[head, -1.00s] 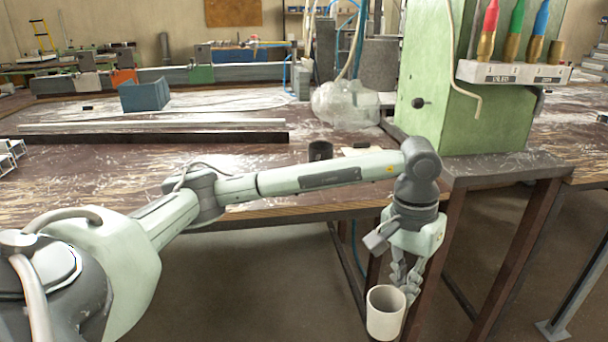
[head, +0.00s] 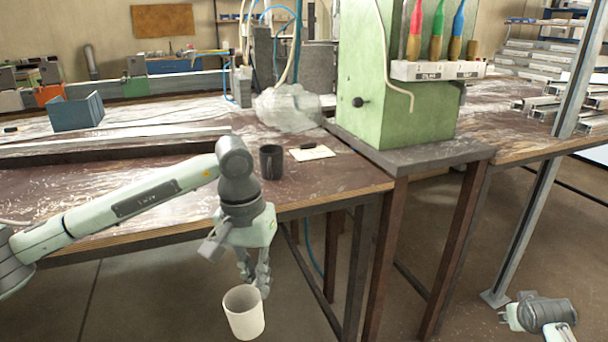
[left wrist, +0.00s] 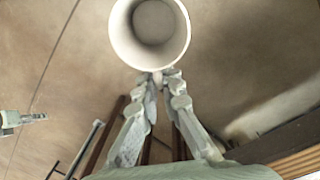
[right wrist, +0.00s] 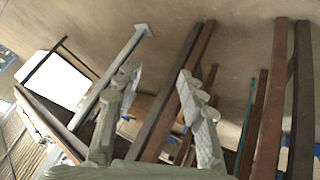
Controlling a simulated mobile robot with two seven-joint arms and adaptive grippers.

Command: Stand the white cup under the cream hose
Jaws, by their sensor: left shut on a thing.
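The white cup (head: 244,314) is held off the floor in front of the workbench, roughly upright with a slight tilt. In the left wrist view the cup (left wrist: 150,58) looks empty. My left gripper (head: 257,284) is shut on the cup's rim and wall. The cream hose (head: 386,62) hangs down the front of the green machine, its bent free end above the dark machine stand, well above and right of the cup. My right gripper (head: 524,318) is low at the right. Its fingers are apart and empty in the right wrist view (right wrist: 158,75).
The machine stand (head: 410,157) has bare top in front. Brown legs stand below.

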